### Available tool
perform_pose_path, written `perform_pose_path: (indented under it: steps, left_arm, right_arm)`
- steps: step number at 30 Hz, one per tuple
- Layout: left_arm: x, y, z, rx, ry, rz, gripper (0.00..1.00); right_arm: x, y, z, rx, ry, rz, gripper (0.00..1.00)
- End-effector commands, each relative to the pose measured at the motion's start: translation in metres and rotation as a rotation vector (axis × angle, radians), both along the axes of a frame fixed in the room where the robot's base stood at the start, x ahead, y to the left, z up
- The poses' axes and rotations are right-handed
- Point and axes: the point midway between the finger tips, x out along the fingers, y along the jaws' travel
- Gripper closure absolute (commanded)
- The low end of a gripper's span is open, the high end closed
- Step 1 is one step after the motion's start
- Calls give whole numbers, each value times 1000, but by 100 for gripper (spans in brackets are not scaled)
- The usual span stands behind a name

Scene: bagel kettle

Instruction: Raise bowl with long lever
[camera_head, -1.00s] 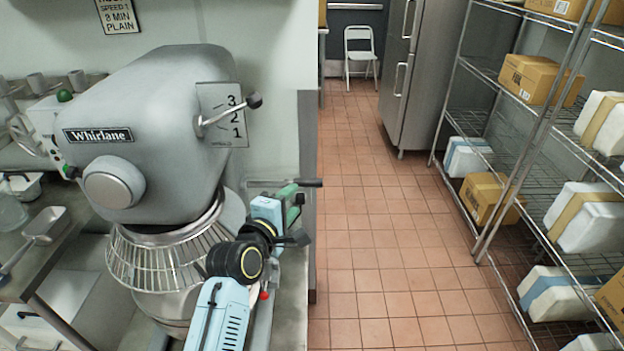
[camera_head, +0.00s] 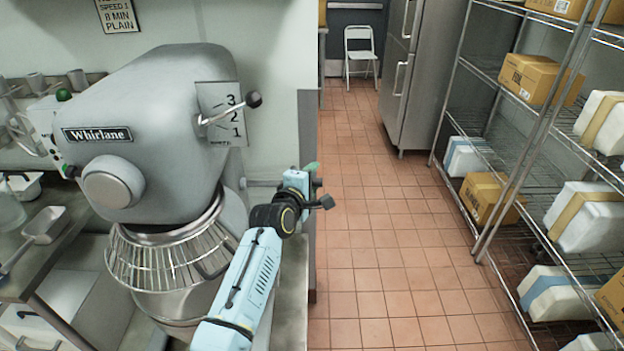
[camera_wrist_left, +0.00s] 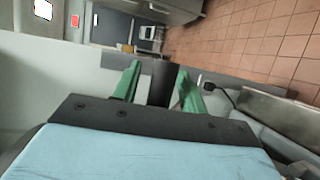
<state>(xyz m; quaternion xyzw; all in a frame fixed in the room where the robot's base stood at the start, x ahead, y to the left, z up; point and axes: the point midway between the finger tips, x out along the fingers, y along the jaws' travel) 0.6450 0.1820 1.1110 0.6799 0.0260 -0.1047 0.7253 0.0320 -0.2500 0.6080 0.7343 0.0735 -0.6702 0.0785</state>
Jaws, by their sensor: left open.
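The grey Whirlane mixer (camera_head: 150,130) stands at the left in the head view. Its steel bowl (camera_head: 180,306) sits under the wire guard (camera_head: 160,262), partly hidden by my left arm. The long lever (camera_head: 262,183) sticks out to the right from the mixer's side, its dark grip largely hidden behind my left gripper (camera_head: 314,174). In the left wrist view, the green fingers of this gripper (camera_wrist_left: 158,84) are open, one on each side of the black lever grip (camera_wrist_left: 162,86). I cannot tell if either finger touches it. My right gripper is not in view.
A short speed lever with a black knob (camera_head: 254,99) juts out above the long lever. A counter (camera_head: 292,300) lies below my left arm. Wire shelves with boxes (camera_head: 530,78) stand at the right. The tiled floor between (camera_head: 385,230) is clear.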

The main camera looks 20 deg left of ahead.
Motion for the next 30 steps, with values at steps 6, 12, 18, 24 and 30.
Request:
perform_pose_path:
  steps: [6,12,18,24,30]
  left_arm:
    - [0,0,0,0,0,0,58]
    - [0,0,0,0,0,0,80]
    - [0,0,0,0,1,0,100]
    - [0,0,-1,0,0,0,100]
    - [-6,8,-8,5,-19,13,100]
  right_arm:
    - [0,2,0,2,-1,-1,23]
    - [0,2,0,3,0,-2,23]
    - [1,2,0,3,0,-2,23]
    - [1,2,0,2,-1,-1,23]
    - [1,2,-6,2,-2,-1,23]
